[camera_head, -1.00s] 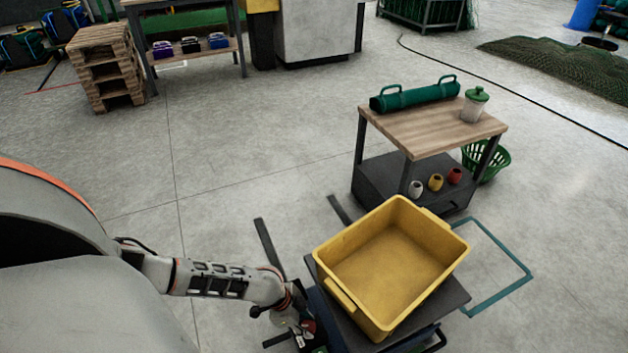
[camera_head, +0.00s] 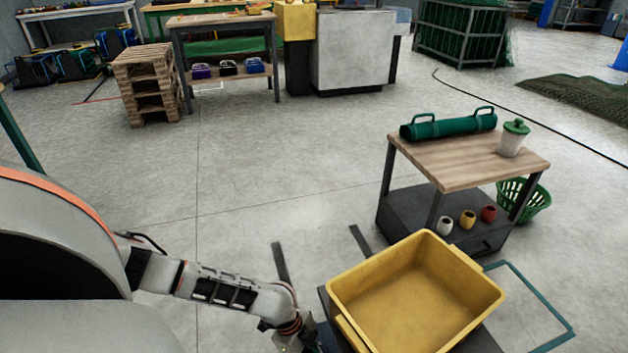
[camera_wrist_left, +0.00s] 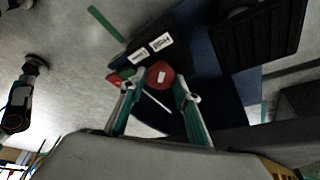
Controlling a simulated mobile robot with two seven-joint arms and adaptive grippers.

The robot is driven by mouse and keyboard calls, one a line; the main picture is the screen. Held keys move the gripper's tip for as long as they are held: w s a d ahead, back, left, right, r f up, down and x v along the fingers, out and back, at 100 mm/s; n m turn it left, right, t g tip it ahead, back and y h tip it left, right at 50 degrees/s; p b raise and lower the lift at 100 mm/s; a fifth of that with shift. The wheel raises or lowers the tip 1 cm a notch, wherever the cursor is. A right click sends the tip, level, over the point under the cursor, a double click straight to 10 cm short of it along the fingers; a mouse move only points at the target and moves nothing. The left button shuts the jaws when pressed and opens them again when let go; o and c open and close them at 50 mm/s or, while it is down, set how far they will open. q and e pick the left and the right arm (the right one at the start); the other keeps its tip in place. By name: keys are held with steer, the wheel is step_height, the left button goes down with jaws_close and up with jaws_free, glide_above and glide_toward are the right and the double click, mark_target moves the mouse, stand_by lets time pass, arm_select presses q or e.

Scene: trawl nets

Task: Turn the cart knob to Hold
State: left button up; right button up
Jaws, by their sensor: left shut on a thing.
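The cart knob (camera_wrist_left: 160,75) is a round red knob with a small white mark on its face, in the left wrist view. My left gripper (camera_wrist_left: 157,82) is shut on the knob, with a teal finger on each side. In the head view my left wrist reaches down to the near left side of the cart (camera_head: 480,341), at the bottom edge, and the knob is hidden there. My right gripper is not in view.
A yellow tub (camera_head: 480,275) sits on the cart. Beyond it stands a wood-topped table (camera_head: 460,165) with a green roll, a lidded jar and small pots below. A green basket (camera_head: 537,198) is beside it. The floor at centre left is clear.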

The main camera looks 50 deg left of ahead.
arm_select(q)
steer(key=shift+s+f, duration=0.15)
steer(key=o, duration=1.1)
steer(key=shift+a+r, duration=0.2)
steer(key=shift+r, duration=0.25)
steer(key=v, duration=1.1)
steer(key=shift+r, duration=0.1)
